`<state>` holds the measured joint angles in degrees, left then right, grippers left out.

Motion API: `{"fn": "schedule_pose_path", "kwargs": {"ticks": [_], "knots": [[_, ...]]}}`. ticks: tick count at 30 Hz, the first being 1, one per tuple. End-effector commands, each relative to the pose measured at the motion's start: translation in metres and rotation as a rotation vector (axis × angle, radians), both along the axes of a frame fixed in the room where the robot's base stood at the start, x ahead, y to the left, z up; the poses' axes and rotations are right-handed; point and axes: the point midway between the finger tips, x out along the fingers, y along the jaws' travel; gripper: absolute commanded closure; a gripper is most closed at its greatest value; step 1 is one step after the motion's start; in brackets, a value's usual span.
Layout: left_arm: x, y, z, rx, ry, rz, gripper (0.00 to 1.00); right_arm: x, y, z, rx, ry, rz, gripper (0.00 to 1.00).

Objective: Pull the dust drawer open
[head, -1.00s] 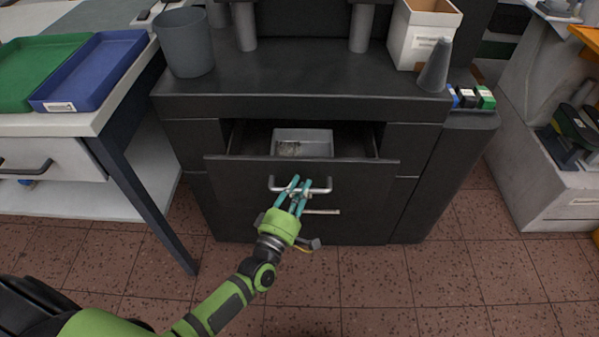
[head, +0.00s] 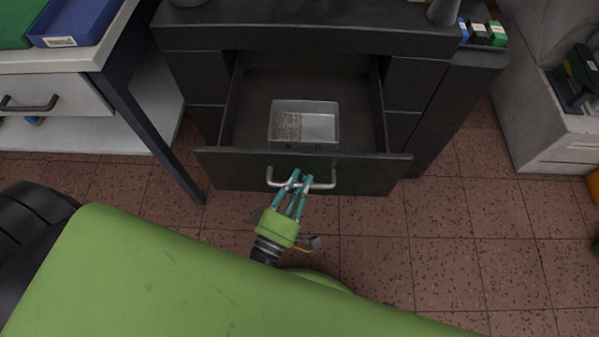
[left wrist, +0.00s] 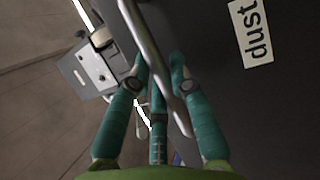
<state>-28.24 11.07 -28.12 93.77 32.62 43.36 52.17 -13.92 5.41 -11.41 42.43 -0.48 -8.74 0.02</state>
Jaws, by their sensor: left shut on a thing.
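The dust drawer (head: 230,168) is pulled well out of the dark cabinet (head: 300,38). A clear tray (head: 322,126) with greyish grit at its left side lies inside it. My left gripper (head: 298,182) is shut on the drawer's metal bar handle (head: 325,184), left of the bar's middle. In the left wrist view the teal fingers (left wrist: 160,90) close around the handle bar (left wrist: 150,55), and a "dust" label (left wrist: 252,32) shows on the drawer front. My right gripper is not in view.
A workbench with a blue tray (head: 75,22) and a table leg (head: 150,130) stands at the left. A grey block unit (head: 545,120) stands at the right. The tiled floor (head: 450,220) in front of the cabinet's right side is clear.

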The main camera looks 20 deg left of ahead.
Motion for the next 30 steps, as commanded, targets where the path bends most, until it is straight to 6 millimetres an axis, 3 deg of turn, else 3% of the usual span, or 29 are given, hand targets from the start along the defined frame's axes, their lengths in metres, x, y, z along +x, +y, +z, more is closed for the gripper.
{"fn": "schedule_pose_path", "kwargs": {"ticks": [9, 10, 11, 23, 30], "knots": [[-0.001, 0.0, 0.0, 0.002, 0.0, 0.0, 1.0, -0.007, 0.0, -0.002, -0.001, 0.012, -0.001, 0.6], [-0.001, 0.0, 0.0, 0.002, 0.001, 0.0, 0.67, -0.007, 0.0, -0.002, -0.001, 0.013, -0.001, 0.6], [-0.001, 0.0, 0.0, 0.002, 0.001, 0.0, 0.55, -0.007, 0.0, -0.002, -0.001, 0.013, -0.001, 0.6], [-0.004, 0.001, -0.001, 0.0, 0.001, 0.0, 0.54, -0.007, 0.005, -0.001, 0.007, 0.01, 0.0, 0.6], [-0.042, 0.005, -0.009, 0.001, 0.007, -0.001, 0.54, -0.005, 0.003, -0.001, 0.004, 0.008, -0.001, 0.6]]}}
